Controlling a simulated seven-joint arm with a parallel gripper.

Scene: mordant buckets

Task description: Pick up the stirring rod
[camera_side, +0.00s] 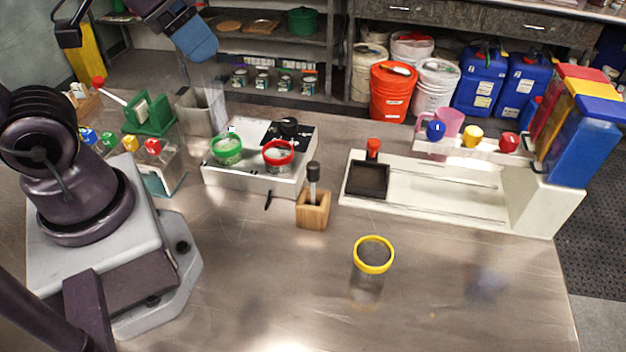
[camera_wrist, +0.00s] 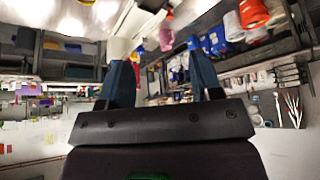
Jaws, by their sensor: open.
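I cannot tell for certain which thing is the stirring rod. A thin pale rod with a red ball end (camera_side: 98,83) slants beside a green rack (camera_side: 150,118) at the left. A dark-topped upright stick (camera_side: 313,172) stands in a small wooden block (camera_side: 313,211) near the middle of the table. My gripper (camera_side: 200,45) is high at the top left, well above the table and apart from both. In the wrist view my gripper (camera_wrist: 162,78) shows two blue fingers spread apart, with nothing held between them.
A white box with a green-rimmed dish (camera_side: 227,149) and a red-rimmed dish (camera_side: 278,155) stands behind the block. A yellow-rimmed clear cup (camera_side: 374,254) stands in front. A long white stand (camera_side: 440,205) is at the right. The front table is mostly clear.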

